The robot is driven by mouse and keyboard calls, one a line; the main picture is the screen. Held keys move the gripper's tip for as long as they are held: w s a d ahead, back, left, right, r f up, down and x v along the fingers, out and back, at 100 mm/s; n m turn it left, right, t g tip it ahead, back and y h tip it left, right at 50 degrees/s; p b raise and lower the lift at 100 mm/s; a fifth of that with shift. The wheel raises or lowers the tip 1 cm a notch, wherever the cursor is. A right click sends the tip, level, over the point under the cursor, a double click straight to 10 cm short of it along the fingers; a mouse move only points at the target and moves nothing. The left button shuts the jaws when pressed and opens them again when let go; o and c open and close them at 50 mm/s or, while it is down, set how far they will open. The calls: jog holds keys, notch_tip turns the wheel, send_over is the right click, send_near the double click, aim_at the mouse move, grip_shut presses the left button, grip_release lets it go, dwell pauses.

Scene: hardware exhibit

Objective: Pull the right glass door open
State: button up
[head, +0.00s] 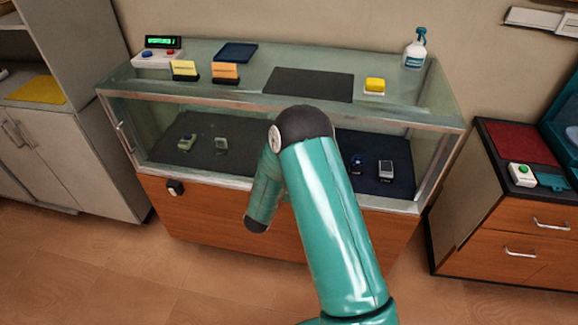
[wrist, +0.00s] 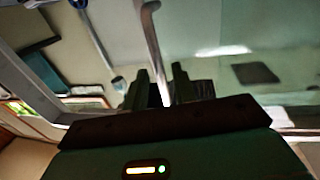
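The glass display case has a right glass door (head: 405,148), partly covered by my arm in the head view. The door looks shut. In the wrist view, a pale metal bar handle (wrist: 153,40) comes down in front of the glass (wrist: 215,85). Its lower part lies between the two dark fingers of my gripper (wrist: 160,75). The fingers stand apart, with gaps visible beside the bar; contact is not clear. In the head view my gripper is hidden behind my arm.
A left door handle (head: 123,136) shows at the case's left end. A spray bottle (head: 415,48) and a yellow block (head: 375,85) stand on the glass top. A wooden drawer cabinet (head: 515,235) stands close on the right. Open floor lies in front at left.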

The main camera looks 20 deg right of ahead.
jog(key=v, duration=1)
jog(key=shift+s+a, duration=0.25)
jog(key=shift+s, duration=0.1)
jog(key=shift+w, duration=0.1)
jog(key=w+a+r+n+y, duration=0.25)
jog(key=w+r+y, duration=0.4)
jog(key=r, duration=0.45)
jog(key=s+a+r+n+y, duration=0.25)
jog(key=s+r+y, duration=0.2)
jog(key=r, duration=0.45)
jog(key=s+d+r+n+g, duration=0.1)
jog(key=s+r+g, duration=0.3)
jog(key=s, duration=1)
jog(key=s+d+r+n+g+y, duration=0.1)
jog(key=s+d+r+n+g, duration=0.1)
jog(key=s, duration=1.2)
notch_tip(320, 180, up, 2)
jog(key=shift+d+r+g, duration=0.1)
jog(key=shift+d+g, duration=0.8)
jog(key=shift+d, duration=0.15)
